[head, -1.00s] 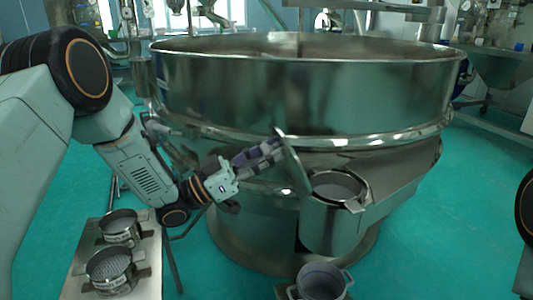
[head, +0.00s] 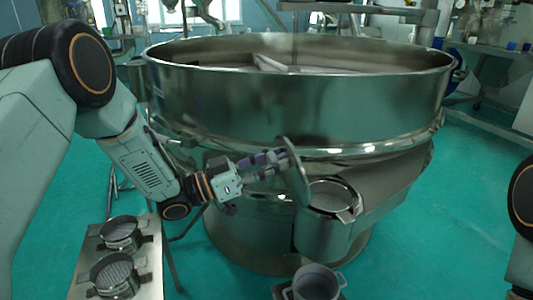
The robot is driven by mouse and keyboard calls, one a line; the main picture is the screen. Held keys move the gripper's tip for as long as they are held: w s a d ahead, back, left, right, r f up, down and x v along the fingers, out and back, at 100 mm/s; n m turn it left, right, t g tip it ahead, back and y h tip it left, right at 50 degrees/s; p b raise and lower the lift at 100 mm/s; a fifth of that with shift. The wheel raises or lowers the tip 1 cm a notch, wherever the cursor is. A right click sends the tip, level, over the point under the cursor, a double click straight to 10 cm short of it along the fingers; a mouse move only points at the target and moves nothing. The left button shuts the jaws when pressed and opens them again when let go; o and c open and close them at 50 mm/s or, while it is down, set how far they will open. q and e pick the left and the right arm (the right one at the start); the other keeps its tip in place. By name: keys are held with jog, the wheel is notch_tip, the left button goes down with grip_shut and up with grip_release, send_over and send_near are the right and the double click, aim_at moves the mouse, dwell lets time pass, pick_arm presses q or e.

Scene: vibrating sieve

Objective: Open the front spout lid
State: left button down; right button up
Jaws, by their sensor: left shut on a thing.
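The large steel vibrating sieve (head: 300,105) stands in the middle of the head view. Its front spout (head: 318,235) juts out at the lower right, with a round sieve (head: 331,196) seated in its top opening. The spout lid (head: 294,172) is a thin plate standing tilted up at the left side of the spout, clear of the opening. My left gripper (head: 280,160) is at the lid's left face, shut on it; its fingertips are partly hard to make out. My right gripper is out of view.
A metal stand (head: 148,255) at the lower left bears two round sieves (head: 118,275). A pot with handles (head: 317,283) sits on the floor side below the spout. Green floor is clear at the right.

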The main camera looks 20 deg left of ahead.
pick_arm(q)
jog(key=shift+w+d+r+g+y+p, duration=0.45)
jog(key=shift+d+y+p, duration=0.3)
jog(key=shift+p, duration=0.85)
jog(key=shift+w+d+y+p, duration=0.2)
jog(key=shift+d+y+p, duration=0.05)
jog(key=shift+p, duration=0.25)
jog(key=c, duration=0.9)
grip_release()
jog(key=shift+o, duration=0.2)
jog(key=v, duration=1.2)
jog(key=shift+w, duration=0.1)
